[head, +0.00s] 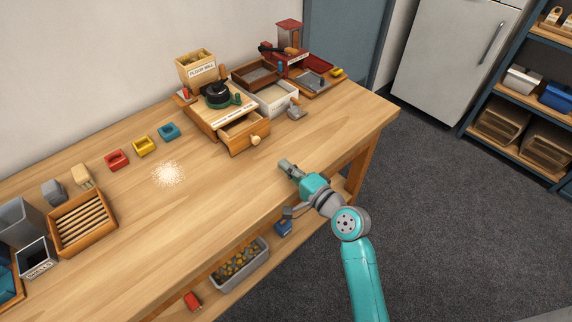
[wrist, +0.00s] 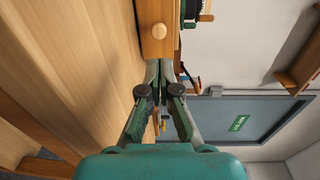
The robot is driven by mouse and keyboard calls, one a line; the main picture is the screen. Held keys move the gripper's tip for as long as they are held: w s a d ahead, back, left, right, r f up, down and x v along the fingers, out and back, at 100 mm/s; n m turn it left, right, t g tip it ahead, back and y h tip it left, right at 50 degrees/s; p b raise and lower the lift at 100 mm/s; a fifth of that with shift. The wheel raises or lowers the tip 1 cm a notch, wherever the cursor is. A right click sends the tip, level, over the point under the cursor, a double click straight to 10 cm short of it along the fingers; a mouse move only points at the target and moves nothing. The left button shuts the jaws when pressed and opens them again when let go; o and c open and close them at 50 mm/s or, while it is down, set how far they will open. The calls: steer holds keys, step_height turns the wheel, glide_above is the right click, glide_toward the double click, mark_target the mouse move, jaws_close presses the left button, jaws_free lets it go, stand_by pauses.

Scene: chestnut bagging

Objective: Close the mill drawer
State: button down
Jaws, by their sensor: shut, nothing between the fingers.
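The wooden flour mill (head: 203,118) stands at the back of the workbench. Its drawer (head: 236,140) is pulled out toward the front, with a round pale knob (head: 256,140) on its front face. In the wrist view the drawer front (wrist: 150,48) and knob (wrist: 159,31) lie just beyond the fingertips. My gripper (head: 284,163) is shut and empty, in front of the drawer and to the lower right of the knob. In the wrist view the fingers (wrist: 167,68) meet at their tips, apart from the knob as far as I can tell.
Small coloured blocks (head: 143,146) stand at left.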

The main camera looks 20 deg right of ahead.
glide_toward(249, 135)
steer(key=x, duration=0.4)
steer(key=shift+w+d+f, duration=0.1)
steer(key=shift+d+f, duration=0.15)
steer(key=shift+f, duration=0.1)
steer(key=x, duration=0.8)
steer(key=shift+a+r, duration=0.15)
steer(key=shift+r, duration=0.25)
